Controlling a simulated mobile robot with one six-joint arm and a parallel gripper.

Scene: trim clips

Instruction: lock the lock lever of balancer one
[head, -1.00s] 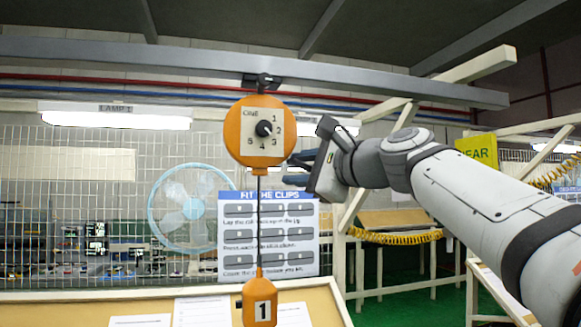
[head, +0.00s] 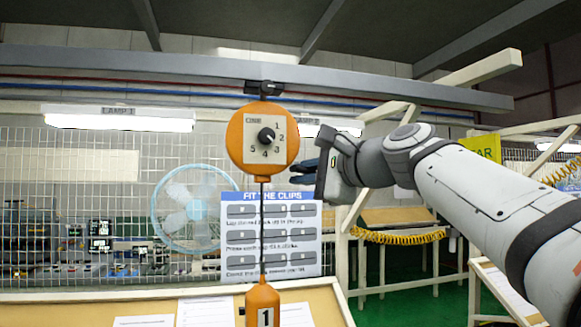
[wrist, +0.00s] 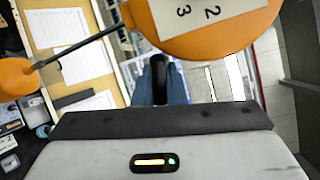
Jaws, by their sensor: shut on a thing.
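Balancer one (head: 241,150) is an orange disc with a numbered dial, hanging under a grey beam. My gripper (head: 299,168) is right of the disc, its dark blue fingers pointing left at its edge. In the wrist view, my gripper (wrist: 161,92) is shut on a black, rounded upright piece, which I take for the lock lever (wrist: 166,76). It stands by the disc's lower edge (wrist: 225,48).
A thin cord runs down from the disc to an orange handle (head: 263,296) marked 1. Behind are a wire mesh, a blue fan (head: 190,208) and a clip instruction poster (head: 270,245). A grey beam (head: 160,62) crosses above. Papers lie on a board below.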

